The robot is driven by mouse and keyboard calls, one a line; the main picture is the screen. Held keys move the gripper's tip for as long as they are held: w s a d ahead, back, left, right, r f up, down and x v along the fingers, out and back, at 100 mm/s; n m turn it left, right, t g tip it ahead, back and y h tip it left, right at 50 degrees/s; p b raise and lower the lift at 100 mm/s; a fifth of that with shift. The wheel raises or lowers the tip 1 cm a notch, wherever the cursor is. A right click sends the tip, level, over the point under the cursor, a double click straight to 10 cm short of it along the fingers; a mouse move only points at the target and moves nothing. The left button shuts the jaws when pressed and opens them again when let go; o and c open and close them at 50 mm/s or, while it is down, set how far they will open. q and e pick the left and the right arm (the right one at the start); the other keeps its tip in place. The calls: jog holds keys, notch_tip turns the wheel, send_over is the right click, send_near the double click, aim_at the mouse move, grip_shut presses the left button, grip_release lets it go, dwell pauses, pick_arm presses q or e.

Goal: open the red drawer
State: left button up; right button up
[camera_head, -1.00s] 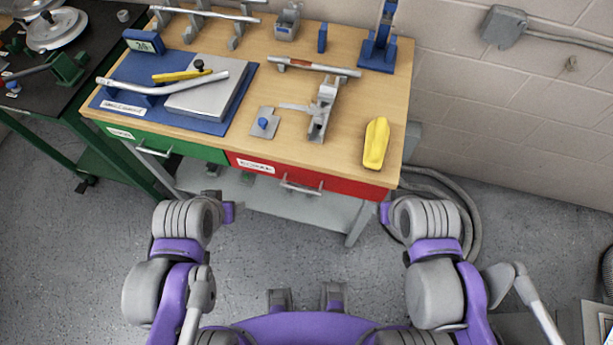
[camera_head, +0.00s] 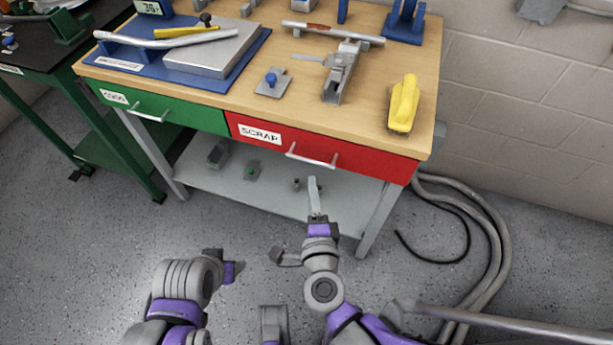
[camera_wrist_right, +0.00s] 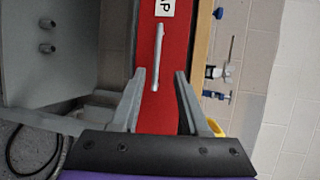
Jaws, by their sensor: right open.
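The red drawer (camera_head: 372,160), labelled SCRAP, is shut under the right part of the wooden bench top. Its silver bar handle (camera_head: 311,156) runs across its front. In the right wrist view the red drawer (camera_wrist_right: 174,62) stands upright in the picture, and the handle (camera_wrist_right: 157,56) lies ahead of the fingertips. My right gripper (camera_head: 315,182) is just below and in front of the handle, apart from it. In the right wrist view the right gripper (camera_wrist_right: 160,75) is open and empty. My left arm shows at the lower left, but its gripper fingers are not clear.
A green drawer (camera_head: 165,112) is left of the red one. A grey lower shelf (camera_head: 240,183) is under the drawers. The bench top holds a yellow tool (camera_head: 403,104), a metal fixture (camera_head: 342,72) and a blue mat (camera_head: 150,67). A hose (camera_head: 490,235) lies on the floor at right.

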aim_at(309, 161)
jog(key=w, duration=0.3)
jog(key=w+f+b, duration=0.1)
jog(key=w, duration=0.3)
jog(key=w+f, duration=0.1)
jog(key=w, duration=0.2)
jog(key=shift+w+a+f+b, duration=0.2)
jog(key=shift+w+a+b, duration=0.1)
jog(key=shift+a+b, duration=0.1)
grip_shut()
dwell(0.9)
